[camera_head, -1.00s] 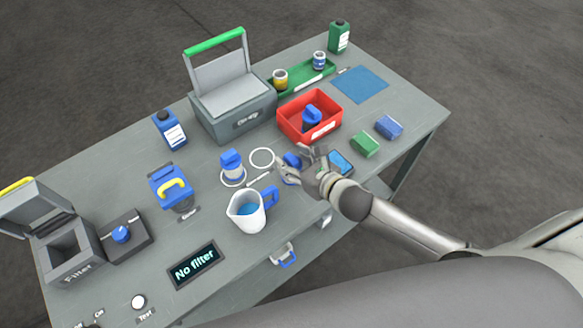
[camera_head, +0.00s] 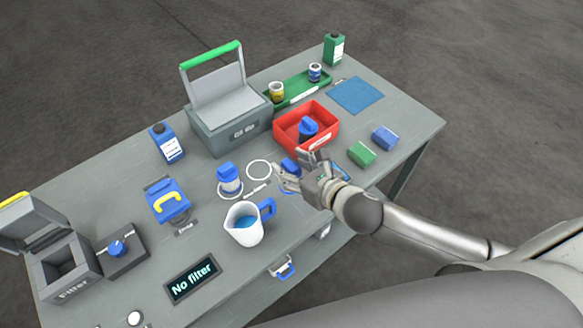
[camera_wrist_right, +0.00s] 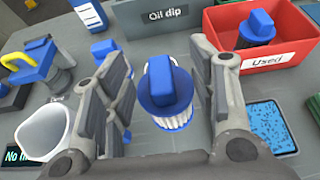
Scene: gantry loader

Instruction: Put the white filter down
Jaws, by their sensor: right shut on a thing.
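My right gripper (camera_head: 291,170) is shut on a white pleated filter with a blue cap (camera_wrist_right: 170,92), which sits upright between the fingers in the right wrist view. In the head view only its blue cap (camera_head: 289,166) shows clearly; the hand hides much of the rest. I cannot tell whether its base touches the table. A similar blue-capped white filter (camera_head: 229,174) stands in a white ring outline at left. An empty white ring (camera_head: 259,170) lies between it and my gripper. My left gripper is not in view.
A white jug (camera_head: 243,228) stands in front of the rings. A red "Used" bin (camera_head: 318,140) holding a blue-capped filter is behind my gripper. The grey "Oil dip" box (camera_head: 216,137) stands behind the rings. Green (camera_head: 361,154) and blue (camera_head: 384,138) blocks lie right.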

